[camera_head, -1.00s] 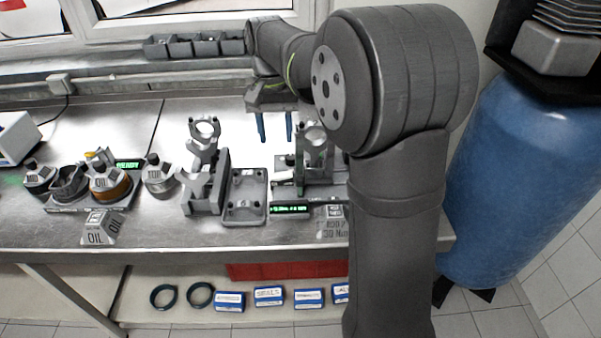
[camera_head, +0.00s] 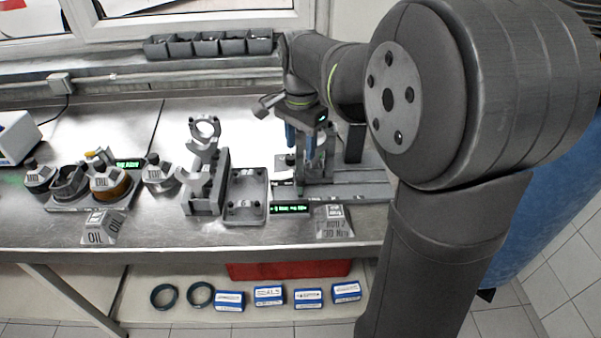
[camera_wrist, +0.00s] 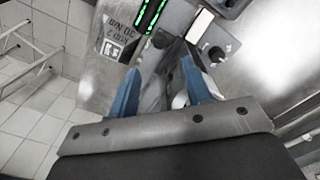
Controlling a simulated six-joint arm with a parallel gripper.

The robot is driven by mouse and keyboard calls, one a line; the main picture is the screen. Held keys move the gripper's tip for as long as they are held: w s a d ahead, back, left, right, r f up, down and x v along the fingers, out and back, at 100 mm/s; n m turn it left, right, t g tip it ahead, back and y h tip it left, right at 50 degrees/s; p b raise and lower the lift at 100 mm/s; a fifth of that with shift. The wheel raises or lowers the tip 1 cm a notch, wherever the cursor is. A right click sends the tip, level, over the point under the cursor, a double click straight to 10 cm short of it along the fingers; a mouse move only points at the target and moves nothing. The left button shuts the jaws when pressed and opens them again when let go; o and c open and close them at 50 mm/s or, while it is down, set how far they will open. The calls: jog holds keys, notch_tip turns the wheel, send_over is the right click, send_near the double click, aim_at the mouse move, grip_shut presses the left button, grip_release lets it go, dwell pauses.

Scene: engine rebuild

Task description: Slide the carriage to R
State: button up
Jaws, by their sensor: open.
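The slide fixture with its long grey rail base (camera_head: 362,187) stands right of centre on the bench in the head view. A grey upright block, apparently the carriage (camera_head: 318,170), stands at the left part of this base. My gripper (camera_head: 303,148) is over it, blue fingers pointing down and apart, with the block's top close to or between them; contact cannot be told. In the wrist view my gripper (camera_wrist: 160,85) shows two spread blue fingers with grey fixture parts beyond and between them. No R mark can be read, and my arm covers the bench farther right.
A grey tray (camera_head: 232,213) and a grey stand with rings (camera_head: 207,190) are left of the fixture. A small green-lit display (camera_head: 290,209) and a labelled grey block (camera_head: 334,226) are in front. Grey bins (camera_head: 208,46) line the back ledge.

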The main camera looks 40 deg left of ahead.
aim_at(301, 177)
notch_tip(301, 177, down, 10)
jog(key=shift+r, duration=0.25)
grip_shut()
jog(key=shift+w+d, duration=0.1)
